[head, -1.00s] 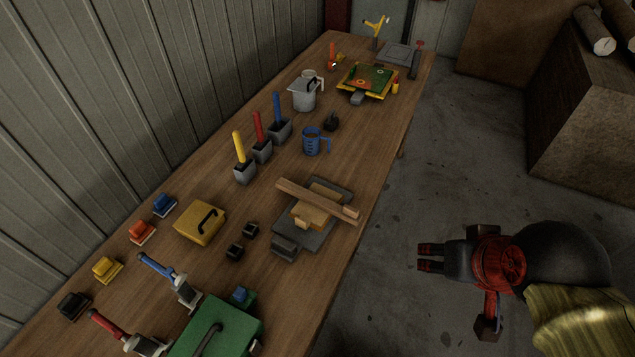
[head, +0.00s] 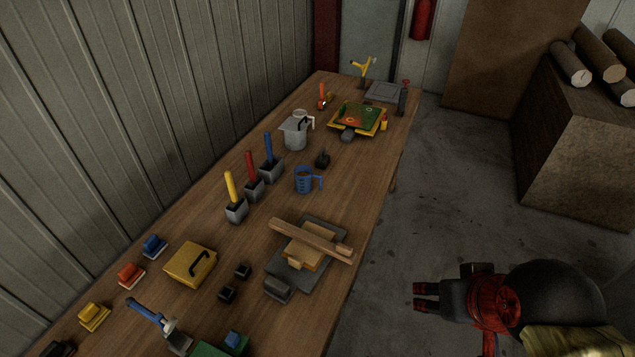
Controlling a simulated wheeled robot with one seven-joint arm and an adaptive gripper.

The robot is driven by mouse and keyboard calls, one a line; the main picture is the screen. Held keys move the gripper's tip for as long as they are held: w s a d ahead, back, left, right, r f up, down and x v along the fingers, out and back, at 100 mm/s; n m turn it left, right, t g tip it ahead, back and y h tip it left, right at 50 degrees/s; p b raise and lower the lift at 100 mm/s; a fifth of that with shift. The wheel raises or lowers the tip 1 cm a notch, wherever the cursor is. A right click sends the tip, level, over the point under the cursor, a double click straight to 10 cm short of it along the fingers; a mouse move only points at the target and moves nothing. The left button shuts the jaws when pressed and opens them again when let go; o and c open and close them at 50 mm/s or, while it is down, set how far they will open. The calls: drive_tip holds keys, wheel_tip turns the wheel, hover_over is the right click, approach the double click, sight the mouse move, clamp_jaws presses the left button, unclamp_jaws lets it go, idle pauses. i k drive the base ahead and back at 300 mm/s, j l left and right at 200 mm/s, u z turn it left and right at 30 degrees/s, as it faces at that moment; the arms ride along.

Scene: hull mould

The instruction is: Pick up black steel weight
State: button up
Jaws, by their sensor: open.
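Two small black blocks lie on the wooden bench, a farther block (head: 243,270) and a nearer block (head: 227,294), between the yellow box and the grey plate. Another small black object (head: 322,160) with an upright top stands farther along, behind the blue measuring cup. I cannot tell for certain which of these is the black steel weight. My gripper (head: 419,297) is open and empty at lower right. In the picture it is over the floor, right of the bench and apart from all these objects.
The wooden bench (head: 352,205) runs along a corrugated wall. A wooden bar (head: 310,240) lies across blocks on a grey plate (head: 323,227) near the right edge. A yellow box (head: 190,264), blue cup (head: 304,181) and grey jug (head: 295,135) also stand there. Floor right of the bench is open.

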sight(323, 160)
drive_tip(key=i+l+u, duration=0.3)
drive_tip(key=i+l, duration=0.2)
drive_tip(key=i, duration=0.2)
drive_tip(key=i+l+u, duration=0.3)
drive_tip(key=i+l, duration=0.35)
